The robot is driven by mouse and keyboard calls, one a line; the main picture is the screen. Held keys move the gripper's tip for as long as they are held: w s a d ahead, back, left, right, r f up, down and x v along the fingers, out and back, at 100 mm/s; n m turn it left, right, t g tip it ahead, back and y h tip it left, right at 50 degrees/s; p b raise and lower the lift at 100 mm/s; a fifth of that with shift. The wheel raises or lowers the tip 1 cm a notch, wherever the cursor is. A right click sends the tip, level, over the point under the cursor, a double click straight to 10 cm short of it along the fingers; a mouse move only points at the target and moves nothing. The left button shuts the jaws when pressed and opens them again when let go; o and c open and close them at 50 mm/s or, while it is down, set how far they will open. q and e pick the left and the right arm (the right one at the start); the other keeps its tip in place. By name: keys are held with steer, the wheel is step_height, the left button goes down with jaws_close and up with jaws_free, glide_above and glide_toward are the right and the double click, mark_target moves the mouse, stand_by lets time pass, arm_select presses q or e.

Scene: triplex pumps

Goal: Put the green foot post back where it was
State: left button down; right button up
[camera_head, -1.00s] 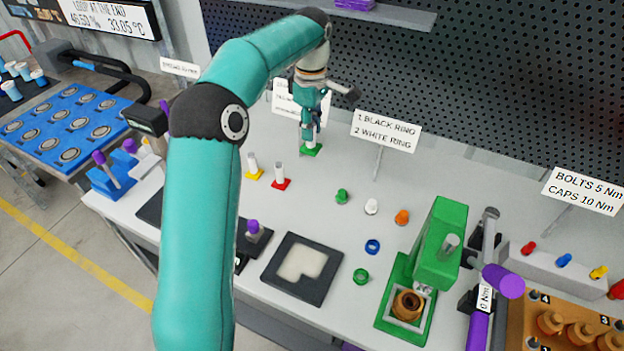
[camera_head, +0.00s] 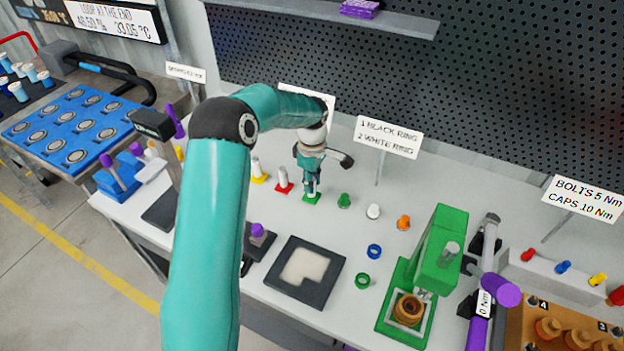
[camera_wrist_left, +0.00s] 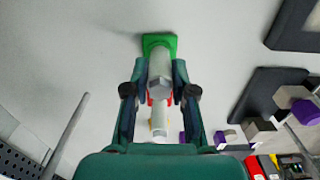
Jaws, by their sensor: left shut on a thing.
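My left gripper (camera_head: 310,178) points down and is shut on the green foot post (camera_head: 312,197), whose green square foot shows below the fingers. In the left wrist view the fingers (camera_wrist_left: 159,75) stand on either side of its grey post, with the green foot (camera_wrist_left: 160,41) beyond. I cannot tell whether the foot touches the table. The red foot post (camera_head: 283,186) stands just left of it, and the yellow foot post (camera_head: 258,177) further left, roughly in a row with it. My right gripper is not in view.
Small green (camera_head: 344,201), white (camera_head: 373,211) and orange (camera_head: 403,222) parts stand to the right. A sign on a thin stand (camera_head: 388,137) is behind them. A dark tray (camera_head: 285,283) lies in front, and a green press (camera_head: 440,250) stands right.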

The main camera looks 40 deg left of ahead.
arm_select(q)
steer(key=shift+f, duration=0.2)
steer(key=c, duration=1)
jaws_free()
steer(key=shift+o, duration=0.2)
steer(key=shift+r, duration=0.1)
step_height(320, 180, up, 12)
steer(key=b, duration=0.1)
steer(key=shift+b, duration=0.3)
